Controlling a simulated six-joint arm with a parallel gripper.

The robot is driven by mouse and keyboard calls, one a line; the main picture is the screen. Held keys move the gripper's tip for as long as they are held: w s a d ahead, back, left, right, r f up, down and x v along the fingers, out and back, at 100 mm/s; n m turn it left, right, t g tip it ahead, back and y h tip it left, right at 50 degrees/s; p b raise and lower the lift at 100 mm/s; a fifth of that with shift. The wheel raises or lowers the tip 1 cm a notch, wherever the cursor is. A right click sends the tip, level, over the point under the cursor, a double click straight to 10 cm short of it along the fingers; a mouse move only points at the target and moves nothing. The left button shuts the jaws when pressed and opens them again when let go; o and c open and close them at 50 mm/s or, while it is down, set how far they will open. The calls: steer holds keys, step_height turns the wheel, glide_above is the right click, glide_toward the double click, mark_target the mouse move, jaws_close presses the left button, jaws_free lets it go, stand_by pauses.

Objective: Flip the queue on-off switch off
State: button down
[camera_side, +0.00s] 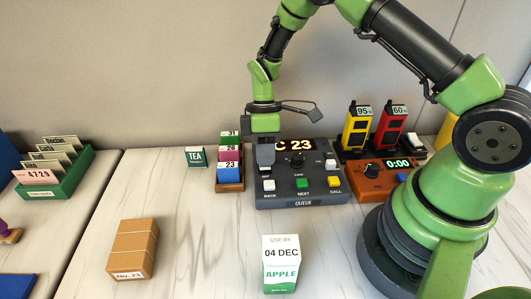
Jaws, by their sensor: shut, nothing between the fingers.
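The dark grey queue box (304,202) stands on the right-hand table, its display reading "C 23" with the left part hidden by my gripper. It has a white BACK button (269,184), a green NEXT button (302,183) and a yellow CALL button (335,182). A small white part (330,163) shows on its right side. My gripper (266,168) is shut and empty, pointing down over the box's upper left, just above or touching it. The on-off switch is not clearly visible; the fingers may hide it.
An orange timer (372,192) reading "0:00" and yellow (357,130) and red (388,130) handsets stand right of the box. A carton (133,248) and apple carton (281,264) stand in front.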

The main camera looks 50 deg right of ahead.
steer(key=shift+s+a+f, duration=0.15)
steer(key=shift+f, duration=0.1)
steer(key=shift+w+d, duration=0.7)
steer(key=shift+d, duration=0.05)
steer(key=shift+r, duration=0.1)
steer(key=v, duration=1)
steer(key=shift+s+a, duration=0.1)
steer(key=shift+a, duration=0.05)
